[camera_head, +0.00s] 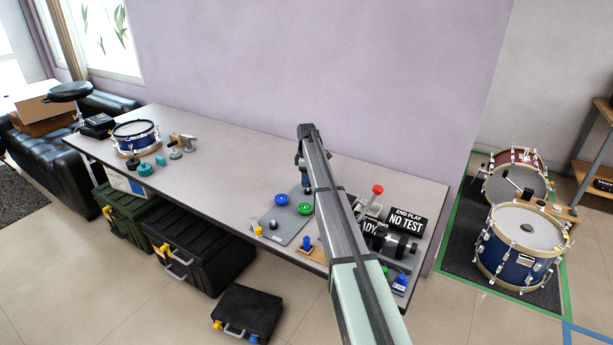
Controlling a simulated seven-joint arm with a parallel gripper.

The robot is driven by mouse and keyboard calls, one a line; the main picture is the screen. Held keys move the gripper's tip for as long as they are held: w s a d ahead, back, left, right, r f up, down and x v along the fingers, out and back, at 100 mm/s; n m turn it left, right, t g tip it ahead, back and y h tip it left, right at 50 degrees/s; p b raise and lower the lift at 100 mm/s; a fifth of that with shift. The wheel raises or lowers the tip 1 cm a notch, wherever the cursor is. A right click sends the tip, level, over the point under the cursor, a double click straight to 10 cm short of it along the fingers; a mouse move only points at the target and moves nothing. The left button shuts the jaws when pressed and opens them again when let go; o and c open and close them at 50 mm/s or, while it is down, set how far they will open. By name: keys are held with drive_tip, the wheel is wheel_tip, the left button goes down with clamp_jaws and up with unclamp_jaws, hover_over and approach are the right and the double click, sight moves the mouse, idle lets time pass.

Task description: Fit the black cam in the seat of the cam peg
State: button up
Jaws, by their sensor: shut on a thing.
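My gripper (304,177) hangs down from the far end of my arm, over the back right edge of a grey board (266,239). It is shut on a small dark piece, the black cam (307,190) as far as I can tell; the fingers and arm hide part of it. I cannot tell which of these posts is the cam peg, or whether the held piece touches the board.
My arm crosses the table's right part and hides some of it. To its right stand a red-knobbed lever (377,189), a black sign (408,220) and a dark motor-like unit (396,243). A drum (135,136) stands far left. The table's middle (225,165) is clear.

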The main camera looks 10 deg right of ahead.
sight(307, 190)
drive_tip(key=shift+f, duration=1.7)
drive_tip(key=o, duration=1.1)
drive_tip(key=shift+r, duration=0.1)
